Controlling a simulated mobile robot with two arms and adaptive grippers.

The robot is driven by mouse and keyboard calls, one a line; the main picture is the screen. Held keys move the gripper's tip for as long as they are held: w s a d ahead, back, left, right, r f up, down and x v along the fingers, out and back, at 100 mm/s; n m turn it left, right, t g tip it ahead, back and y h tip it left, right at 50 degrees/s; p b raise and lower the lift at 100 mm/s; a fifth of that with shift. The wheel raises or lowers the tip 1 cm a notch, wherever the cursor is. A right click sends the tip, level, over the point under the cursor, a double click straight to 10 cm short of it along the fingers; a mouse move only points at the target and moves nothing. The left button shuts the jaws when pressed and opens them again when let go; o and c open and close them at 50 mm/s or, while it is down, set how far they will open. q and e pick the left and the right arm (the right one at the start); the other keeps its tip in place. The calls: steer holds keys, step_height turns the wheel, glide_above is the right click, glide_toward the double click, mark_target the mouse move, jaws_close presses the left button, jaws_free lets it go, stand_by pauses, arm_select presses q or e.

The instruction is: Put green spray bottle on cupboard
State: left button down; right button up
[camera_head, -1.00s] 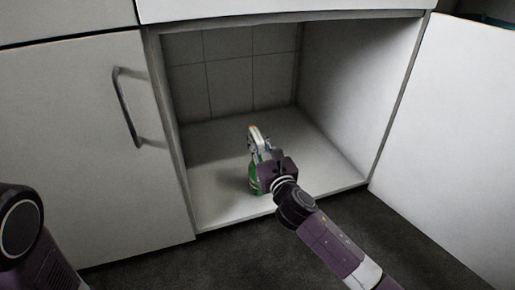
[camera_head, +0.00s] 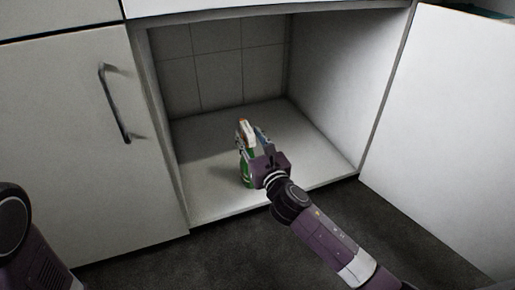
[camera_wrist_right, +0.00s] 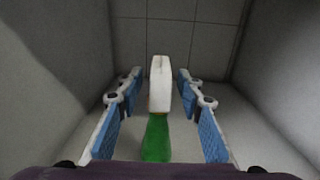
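My right gripper (camera_head: 254,139) reaches in from the front and is at the bottle. In the right wrist view the bottle (camera_wrist_right: 157,138) stands between the blue-padded fingers of the right gripper (camera_wrist_right: 160,92). The fingers are spread, with a visible gap on each side of the bottle. The gripper body hides part of the bottle in the head view. My left gripper is not in view; only part of my left arm shows.
The open white door (camera_head: 440,130) stands on the right. A closed cabinet door (camera_head: 65,150) with a dark handle (camera_head: 115,103) is on the left. The cupboard floor behind and right of the bottle is clear, with a tiled back wall (camera_head: 220,75).

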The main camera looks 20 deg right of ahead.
steer(key=s+p, duration=0.4)
steer(key=s, duration=0.7)
steer(key=shift+d, duration=0.2)
steer(key=shift+r, duration=0.1)
